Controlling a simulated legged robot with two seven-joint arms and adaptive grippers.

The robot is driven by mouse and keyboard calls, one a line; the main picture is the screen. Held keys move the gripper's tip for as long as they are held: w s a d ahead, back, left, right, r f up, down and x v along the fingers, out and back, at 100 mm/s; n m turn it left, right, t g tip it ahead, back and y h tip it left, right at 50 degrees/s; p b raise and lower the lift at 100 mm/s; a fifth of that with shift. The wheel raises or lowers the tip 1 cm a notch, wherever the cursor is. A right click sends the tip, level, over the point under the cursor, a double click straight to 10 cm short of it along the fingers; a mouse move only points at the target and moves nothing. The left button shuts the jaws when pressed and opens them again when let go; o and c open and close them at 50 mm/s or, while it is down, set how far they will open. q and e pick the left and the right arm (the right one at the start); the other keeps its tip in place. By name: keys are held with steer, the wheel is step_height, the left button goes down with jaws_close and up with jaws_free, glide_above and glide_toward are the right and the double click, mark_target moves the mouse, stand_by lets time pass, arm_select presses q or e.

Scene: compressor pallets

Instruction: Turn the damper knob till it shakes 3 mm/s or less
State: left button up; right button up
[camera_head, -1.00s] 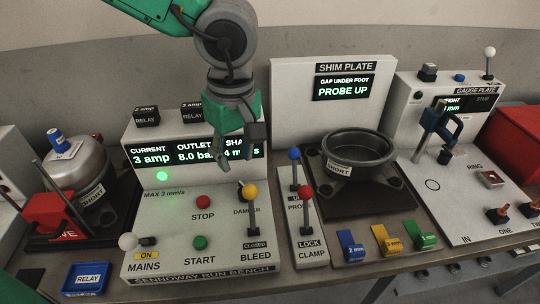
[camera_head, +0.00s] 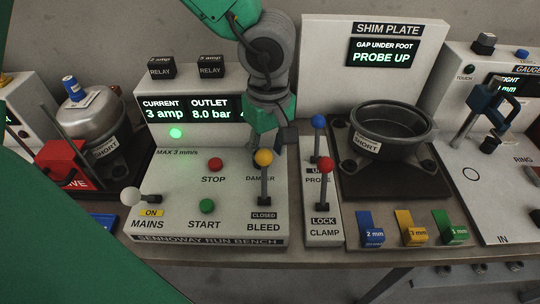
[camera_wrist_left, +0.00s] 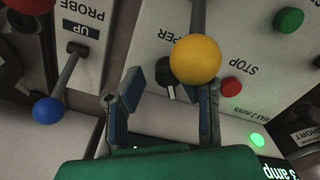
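The damper knob (camera_wrist_left: 166,94) is dark with a white mark and shows in the left wrist view, partly behind the bleed lever's yellow ball (camera_wrist_left: 195,59). My left gripper (camera_wrist_left: 172,88) is open, with its blue-grey fingers apart on either side of the knob in the picture. I cannot tell whether they touch it. In the head view my left gripper (camera_head: 262,150) hangs over the DAMPER label and hides the knob. The run bench display (camera_head: 190,108) reads current 3 amp and outlet 8.0 bar; the shake reading is mostly hidden by my arm. My right gripper is not in view.
The yellow-balled bleed lever (camera_head: 264,180) stands close in front of the gripper. The blue-balled probe lever (camera_head: 318,140) and red-balled clamp lever (camera_head: 326,190) stand to the right. Stop (camera_head: 215,164) and start (camera_head: 207,206) buttons lie to the left. A green status light (camera_head: 176,133) is lit.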

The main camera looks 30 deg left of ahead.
arm_select(q)
steer(key=shift+a+f, duration=0.35)
steer(key=shift+f, duration=0.15)
steer(key=shift+a+f, duration=0.2)
steer(key=shift+a, duration=0.65)
steer(key=shift+d, duration=0.2)
steer(key=c, duration=0.7)
steer(key=shift+d, duration=0.25)
jaws_close()
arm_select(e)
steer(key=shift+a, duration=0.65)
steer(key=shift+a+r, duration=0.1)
